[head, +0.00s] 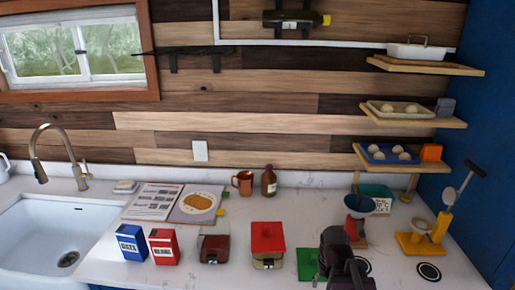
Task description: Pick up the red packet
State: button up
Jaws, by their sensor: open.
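The red packet (164,248) stands upright on the white counter in the head view, left of centre and near the front. It has a dark label with pale lettering. A blue packet (132,243) stands close on its left. My gripper (334,247) is the dark shape at the lower right of centre, open, well to the right of the red packet. Its fingertips are hard to make out.
The container (214,246) is just right of the packet; the red-lidded box (267,243) is farther right. A green board (308,264) lies beside my gripper. An open book (176,203) lies behind the packets. The sink (58,238) is at left.

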aim_at(163, 242)
jog(key=u, duration=2.5)
jog(key=i, duration=0.15)
jog(key=z, duration=0.8)
